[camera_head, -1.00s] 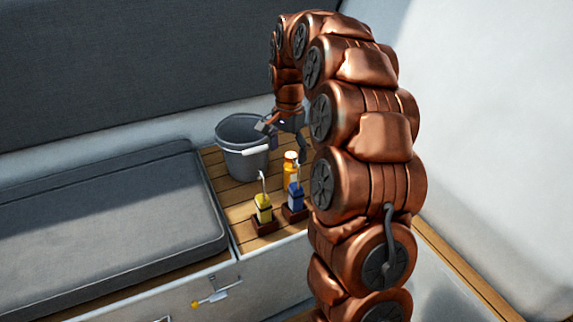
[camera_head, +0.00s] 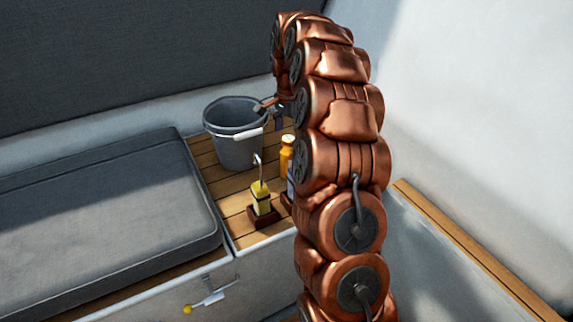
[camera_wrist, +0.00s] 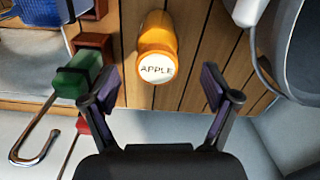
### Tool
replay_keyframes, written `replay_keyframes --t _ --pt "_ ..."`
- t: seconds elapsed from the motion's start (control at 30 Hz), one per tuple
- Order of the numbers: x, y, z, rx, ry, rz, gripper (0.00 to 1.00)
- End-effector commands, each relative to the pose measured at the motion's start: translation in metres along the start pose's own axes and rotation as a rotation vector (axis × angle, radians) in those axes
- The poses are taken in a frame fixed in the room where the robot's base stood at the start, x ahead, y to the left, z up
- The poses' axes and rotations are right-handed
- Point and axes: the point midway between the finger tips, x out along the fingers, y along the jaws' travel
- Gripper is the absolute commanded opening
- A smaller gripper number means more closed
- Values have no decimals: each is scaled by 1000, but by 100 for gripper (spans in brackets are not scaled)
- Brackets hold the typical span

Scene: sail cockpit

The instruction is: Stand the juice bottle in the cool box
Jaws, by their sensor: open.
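The juice bottle (camera_head: 287,152) is orange with a white cap and stands upright on the slatted wooden top, partly behind my arm in the head view. In the wrist view, the bottle (camera_wrist: 157,45) shows its cap lettered APPLE, centred ahead between my fingers. My gripper (camera_wrist: 158,88) is open and empty, its two fingertips apart on either side of the view, with no visible contact with the bottle. I can make out no cool box in either view.
A grey bucket (camera_head: 234,150) stands left of the bottle and shows at the right in the wrist view (camera_wrist: 300,50). A yellow hooked item (camera_head: 261,196) on a brown base stands in front. A green hooked item (camera_wrist: 80,78) is close to my left finger. A grey cushion (camera_head: 100,210) lies left.

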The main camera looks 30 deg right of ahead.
Motion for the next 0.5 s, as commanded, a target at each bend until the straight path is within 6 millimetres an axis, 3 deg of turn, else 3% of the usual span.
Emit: replay_keyframes --t 0.5 --pt "42 2 2 0 -1 2 87"
